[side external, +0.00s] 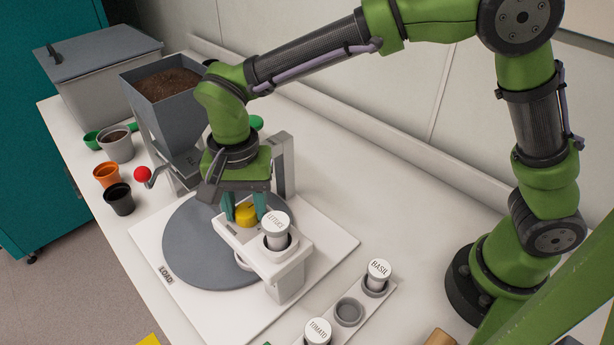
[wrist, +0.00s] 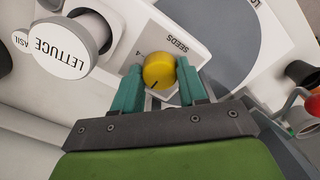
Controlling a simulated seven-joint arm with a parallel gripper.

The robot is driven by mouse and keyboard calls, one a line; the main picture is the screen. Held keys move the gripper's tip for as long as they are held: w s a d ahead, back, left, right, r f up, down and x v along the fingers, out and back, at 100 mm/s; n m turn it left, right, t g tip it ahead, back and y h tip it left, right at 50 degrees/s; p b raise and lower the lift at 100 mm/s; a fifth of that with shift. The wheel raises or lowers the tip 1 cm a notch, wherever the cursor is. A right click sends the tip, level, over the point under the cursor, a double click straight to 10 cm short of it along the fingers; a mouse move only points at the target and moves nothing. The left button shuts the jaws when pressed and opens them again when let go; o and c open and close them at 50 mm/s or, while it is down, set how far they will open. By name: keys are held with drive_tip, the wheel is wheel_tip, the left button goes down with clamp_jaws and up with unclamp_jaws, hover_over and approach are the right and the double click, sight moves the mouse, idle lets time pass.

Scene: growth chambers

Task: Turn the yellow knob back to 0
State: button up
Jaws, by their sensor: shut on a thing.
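In the side view the knob (side external: 246,214) is partly hidden by my gripper. My gripper (wrist: 160,76) is shut on the knob, with one teal finger on each side of it. The gripper also shows in the side view (side external: 245,208), pointing down over the panel.
A white LETTUCE container (side external: 276,228) stands close beside the knob. A grey turntable (side external: 190,250) lies under the panel. A grey hopper of soil (side external: 165,100) and a red-knobbed lever (side external: 143,174) stand to the left. BASIL (side external: 378,272) and TOMATO (side external: 317,332) containers stand in front.

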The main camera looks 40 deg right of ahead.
sight(246, 210)
drive_tip(key=shift+n, duration=0.3)
drive_tip(key=n, duration=0.3)
drive_tip(key=shift+n, duration=0.3)
drive_tip(key=n, duration=0.4)
drive_tip(key=shift+n, duration=0.3)
drive_tip(key=n, duration=0.4)
drive_tip(key=shift+r+n, duration=0.1)
drive_tip(key=shift+n, duration=2.4)
drive_tip(key=o, duration=1.1)
wheel_tip(246, 210, up, 17)
drive_tip(key=shift+f, duration=0.1)
